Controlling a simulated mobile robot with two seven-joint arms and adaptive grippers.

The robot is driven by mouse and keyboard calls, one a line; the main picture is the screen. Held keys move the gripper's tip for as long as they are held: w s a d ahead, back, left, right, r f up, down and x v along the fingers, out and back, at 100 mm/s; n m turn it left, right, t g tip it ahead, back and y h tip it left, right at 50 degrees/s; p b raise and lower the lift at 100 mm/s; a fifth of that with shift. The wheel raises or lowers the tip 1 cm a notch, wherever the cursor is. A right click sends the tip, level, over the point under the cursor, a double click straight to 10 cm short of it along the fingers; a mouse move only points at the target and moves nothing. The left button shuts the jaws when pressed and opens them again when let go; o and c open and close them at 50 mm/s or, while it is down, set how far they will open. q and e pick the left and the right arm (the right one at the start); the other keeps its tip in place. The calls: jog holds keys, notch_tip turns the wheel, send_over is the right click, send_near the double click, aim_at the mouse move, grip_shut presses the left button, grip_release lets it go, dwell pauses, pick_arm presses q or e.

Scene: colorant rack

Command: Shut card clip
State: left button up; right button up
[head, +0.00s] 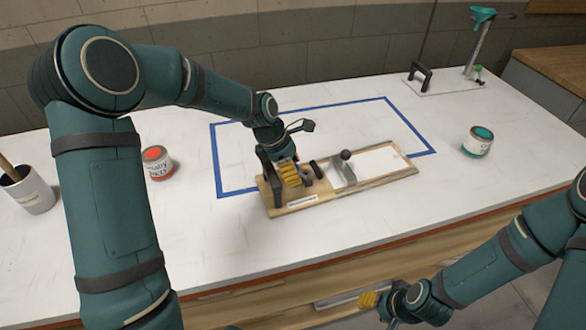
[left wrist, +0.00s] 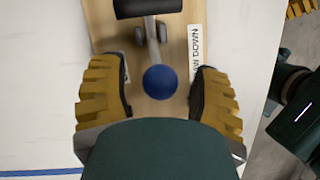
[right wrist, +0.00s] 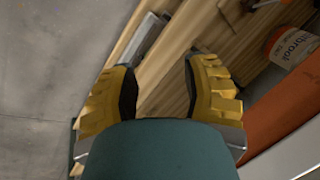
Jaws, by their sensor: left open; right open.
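A wooden drawdown board (head: 408,174) lies on the white table with a white card (head: 378,163) on its right part. My left gripper (head: 290,176) is over the board's left end, fingers pointing down. In the left wrist view, its open fingers (left wrist: 160,95) stand either side of a blue ball knob (left wrist: 160,82) on a metal lever (left wrist: 153,50), with gaps on both sides. A black bar (left wrist: 148,8) lies across the lever's far end; it also shows in the head view (head: 316,168). My right gripper (head: 368,300) is open and empty, below the table's front edge; its fingers also show in the right wrist view (right wrist: 160,92).
Blue tape (head: 213,160) outlines an area around the board. A red-topped can (head: 157,163) and white cup (head: 28,190) stand left, a teal-topped can (head: 478,142) right, and a stand (head: 480,45) at the back right.

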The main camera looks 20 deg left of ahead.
pick_arm(q)
grip_shut()
jog(key=shift+d+r+p, duration=0.15)
jog(key=shift+r+p, duration=0.05)
jog(key=shift+p, duration=0.35)
jog(key=g+y+p, duration=0.1)
jog(key=p, duration=0.1)
jog(key=w+d+g+y+p, duration=0.1)
jog(key=p, duration=0.1)
jog(key=r+y+p, duration=0.1)
jog(key=p, duration=0.2)
jog(key=shift+w+d+r+g+y, duration=0.1)
jog(key=shift+w+d+g+y, duration=0.2)
jog(key=shift+d+g, duration=0.1)
jog(key=shift+w+d+y+p, duration=0.15)
jog(key=shift+y+p, duration=0.15)
jog(key=shift+p, duration=0.15)
jog(key=shift+w+d+g+y+p, duration=0.35)
jog(key=shift+g+y+p, duration=0.25)
jog(key=shift+g+p, duration=0.15)
pick_arm(e)
notch_tip(320, 180, up, 11)
jog(key=w, duration=0.2)
jog(key=shift+d+f+t, duration=0.2)
jog(key=shift+d+t, duration=0.05)
jog(key=shift+t, duration=0.05)
